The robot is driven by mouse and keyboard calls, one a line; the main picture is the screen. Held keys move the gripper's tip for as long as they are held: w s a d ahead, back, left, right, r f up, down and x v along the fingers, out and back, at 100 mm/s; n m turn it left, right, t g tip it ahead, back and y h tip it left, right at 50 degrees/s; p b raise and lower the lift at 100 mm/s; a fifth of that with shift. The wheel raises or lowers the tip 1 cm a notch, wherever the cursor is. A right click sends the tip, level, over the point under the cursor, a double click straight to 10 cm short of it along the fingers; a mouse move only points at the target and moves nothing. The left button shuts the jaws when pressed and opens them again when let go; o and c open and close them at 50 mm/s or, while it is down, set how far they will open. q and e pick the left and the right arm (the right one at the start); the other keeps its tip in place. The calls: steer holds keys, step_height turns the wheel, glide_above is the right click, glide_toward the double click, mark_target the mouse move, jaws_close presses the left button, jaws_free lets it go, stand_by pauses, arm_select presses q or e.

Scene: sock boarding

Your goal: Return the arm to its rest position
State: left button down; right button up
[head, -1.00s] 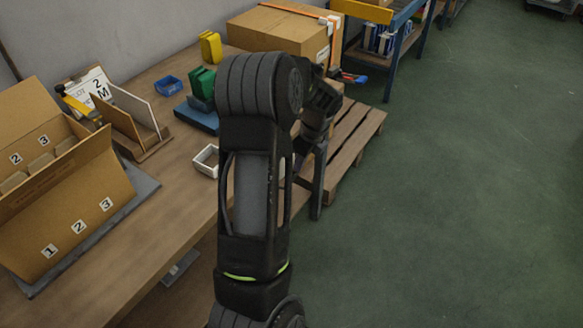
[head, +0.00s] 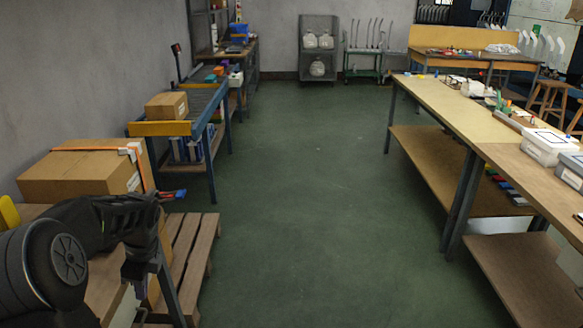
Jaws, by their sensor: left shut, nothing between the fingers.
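My left arm (head: 62,262) comes in at the lower left corner, bent at a black round joint. Its forearm reaches right over the near table, and the wrist hangs down beside the table's end. My left gripper (head: 141,270) points downward, dark against the table end; it is shut and holds nothing that I can see. Its fingertips are hard to make out against the dark table leg. My right gripper and arm are not in view.
A strapped cardboard box (head: 80,176) stands just behind my left arm. A wooden pallet (head: 193,245) lies on the floor right of it. A blue-framed bench (head: 190,128) stands beyond. A long worktable (head: 440,115) runs along the right. The green floor between is open.

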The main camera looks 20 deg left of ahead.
arm_select(q)
steer(key=w+d+f+n+t, duration=0.3)
steer(key=w+n, duration=0.2)
steer(key=w, duration=0.1)
steer(key=w+d+f+n+t+h, duration=0.15)
steer(key=d+f+n, duration=0.25)
steer(key=d+f, duration=0.55)
steer(key=d+f+n+t+h, duration=0.1)
steer(key=d+f+n+h, duration=0.35)
steer(key=d, duration=0.85)
steer(key=s+d+f+n+g, duration=0.1)
steer(key=s+d+f, duration=0.4)
steer(key=s+d, duration=0.5)
steer(key=s+d+f+n+g, duration=0.1)
steer(key=s+d+f+g, duration=0.2)
steer(key=s+d, duration=0.7)
step_height(320, 180, down, 3)
steer(key=shift+s+r+h, duration=0.1)
steer(key=shift+s+h, duration=0.3)
steer(key=shift+s, duration=0.05)
steer(key=shift+n, duration=0.25)
